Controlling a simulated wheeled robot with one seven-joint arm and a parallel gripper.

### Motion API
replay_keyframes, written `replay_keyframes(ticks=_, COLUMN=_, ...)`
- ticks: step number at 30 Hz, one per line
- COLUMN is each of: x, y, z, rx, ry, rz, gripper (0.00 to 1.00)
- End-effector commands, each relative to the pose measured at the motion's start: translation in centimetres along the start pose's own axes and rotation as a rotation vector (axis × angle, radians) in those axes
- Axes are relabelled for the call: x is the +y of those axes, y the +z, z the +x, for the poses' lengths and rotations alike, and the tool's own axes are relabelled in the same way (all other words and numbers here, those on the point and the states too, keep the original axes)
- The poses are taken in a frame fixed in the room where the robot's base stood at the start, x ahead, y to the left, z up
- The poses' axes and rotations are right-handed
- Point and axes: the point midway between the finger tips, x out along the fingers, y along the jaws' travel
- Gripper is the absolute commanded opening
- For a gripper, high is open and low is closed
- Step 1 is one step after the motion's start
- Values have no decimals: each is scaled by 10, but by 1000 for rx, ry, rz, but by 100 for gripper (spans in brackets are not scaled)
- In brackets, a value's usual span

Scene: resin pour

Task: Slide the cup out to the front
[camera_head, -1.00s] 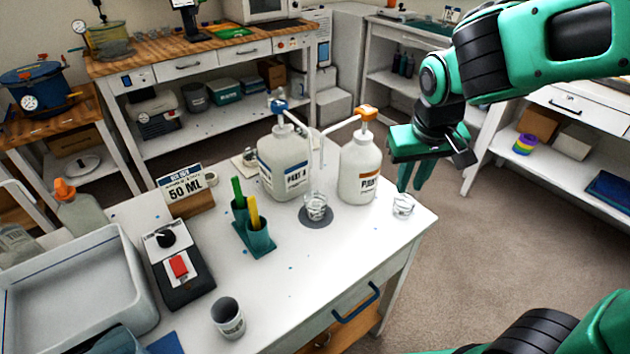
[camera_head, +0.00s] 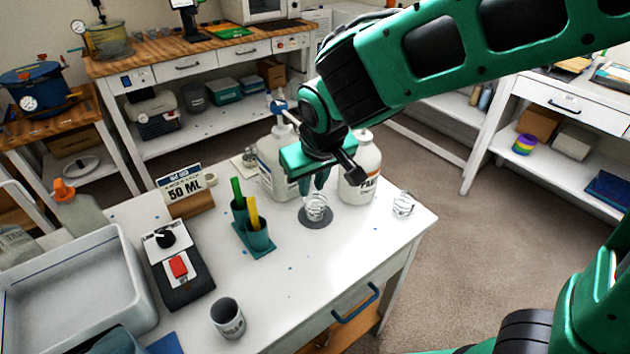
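A small clear cup (camera_head: 316,207) stands upright on a dark round pad (camera_head: 316,222) on the white table, in front of two pump bottles. My gripper (camera_head: 313,186) points down right above and behind this cup, its green fingers close to the rim. The gap between the fingers is hard to make out, and I cannot tell whether they touch the cup. A second clear cup (camera_head: 403,205) stands near the table's right corner. The Part A bottle (camera_head: 277,165) is behind left and the other bottle (camera_head: 359,170) behind right; my arm hides their pump tops partly.
A teal holder (camera_head: 255,240) with green and yellow sticks stands left of the pad. The table (camera_head: 315,270) is clear in front of the pad.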

Motion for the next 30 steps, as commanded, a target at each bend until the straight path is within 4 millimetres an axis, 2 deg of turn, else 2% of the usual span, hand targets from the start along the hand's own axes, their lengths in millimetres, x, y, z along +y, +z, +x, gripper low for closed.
replay_keyframes(ticks=18, x=0, y=1, z=88, rx=-4, ry=2, rz=0, gripper=19)
replay_keyframes(ticks=24, x=0, y=1, z=102, rx=-1, ry=0, rz=0, gripper=19)
replay_keyframes(ticks=30, x=0, y=0, z=105, rx=-1, ry=0, rz=0, gripper=19)
